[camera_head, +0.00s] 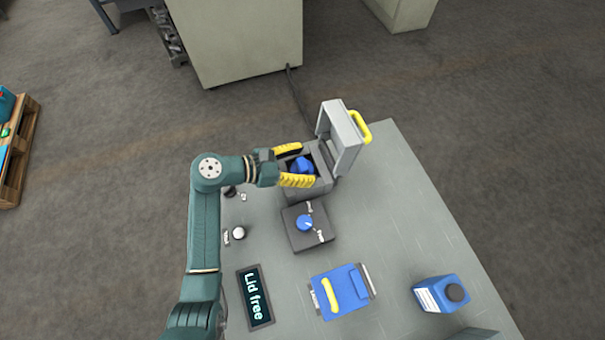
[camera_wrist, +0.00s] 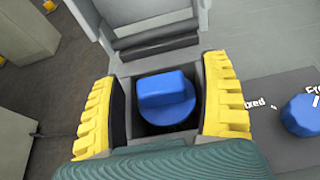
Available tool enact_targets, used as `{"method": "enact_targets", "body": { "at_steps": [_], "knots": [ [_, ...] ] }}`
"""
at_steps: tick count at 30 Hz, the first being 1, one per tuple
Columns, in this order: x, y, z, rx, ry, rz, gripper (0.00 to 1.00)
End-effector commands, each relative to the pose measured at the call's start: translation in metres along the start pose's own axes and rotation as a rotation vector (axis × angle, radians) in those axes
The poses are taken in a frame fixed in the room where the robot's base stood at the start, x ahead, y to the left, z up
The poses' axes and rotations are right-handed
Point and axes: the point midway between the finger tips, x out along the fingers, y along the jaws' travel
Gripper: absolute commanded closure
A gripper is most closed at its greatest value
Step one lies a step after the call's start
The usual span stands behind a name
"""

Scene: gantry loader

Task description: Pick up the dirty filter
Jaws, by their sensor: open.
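The filter (camera_head: 302,165) is a blue round piece with a raised grip bar, seated in a grey open box (camera_head: 308,190) at the far end of the bench. In the wrist view the filter (camera_wrist: 167,100) sits in the box's dark square well. My gripper (camera_head: 291,165) is open, with one yellow finger on either side of the box opening. In the wrist view my gripper (camera_wrist: 162,105) has its ridged yellow fingers left and right of the filter, with a visible gap on both sides. No dirt shows on the filter.
The box's lid (camera_head: 345,140) with a yellow handle stands open on the right. A blue knob (camera_head: 305,223) on a dark plate, a "Lid free" display (camera_head: 256,296), a blue item with a yellow handle (camera_head: 340,291) and a blue bottle (camera_head: 441,294) are nearer on the bench (camera_head: 400,220).

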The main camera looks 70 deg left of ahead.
Motion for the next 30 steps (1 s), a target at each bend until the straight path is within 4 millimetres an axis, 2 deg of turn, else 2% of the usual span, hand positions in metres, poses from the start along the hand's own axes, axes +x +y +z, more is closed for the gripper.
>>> {"method": "enact_targets", "body": {
  "at_steps": [4, 5, 16, 26, 30],
  "knots": [
    [-0.001, 0.000, 0.001, 0.000, 0.000, 0.001, 0.22],
    [-0.001, 0.000, 0.001, 0.000, 0.000, 0.001, 0.26],
    [-0.001, 0.000, 0.000, 0.000, 0.001, 0.000, 0.96],
    [-0.002, 0.000, 0.002, 0.001, 0.001, 0.001, 0.96],
    [-0.010, 0.001, 0.021, 0.005, -0.001, 0.001, 0.96]
  ]
}}
